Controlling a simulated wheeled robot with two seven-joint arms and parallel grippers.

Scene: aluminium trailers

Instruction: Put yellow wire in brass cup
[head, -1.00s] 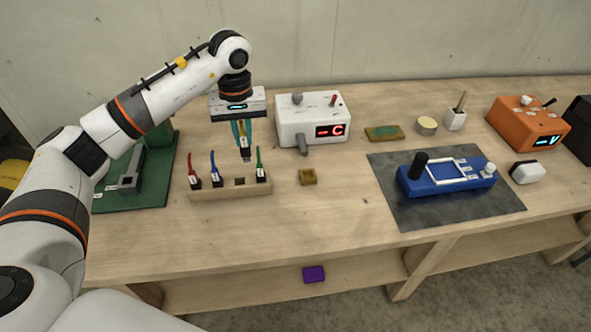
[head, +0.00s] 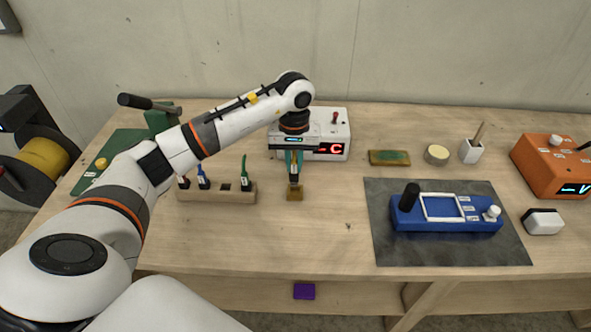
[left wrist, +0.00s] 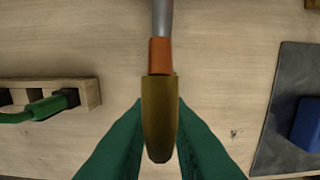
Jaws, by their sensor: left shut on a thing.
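My left gripper (head: 294,174) is shut on the yellow wire, pointing down directly over the small brass cup (head: 294,194) on the wooden table. In the left wrist view, the green fingers close on both sides of a dull yellow, rounded piece (left wrist: 158,115). An orange piece and a grey cylinder lie in line beyond it; I cannot tell if they belong to the wire. The wire's lower end meets the cup in the head view, but whether it is inside is unclear. The cup is not distinguishable in the left wrist view. My right gripper is not in view.
A wooden rack (head: 214,195) with blue and green wires and an empty slot is left of the cup. A white box (head: 338,137) stands close behind the gripper. A grey mat (head: 400,252) with a blue fixture (head: 445,226) lies right. The front table area is clear.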

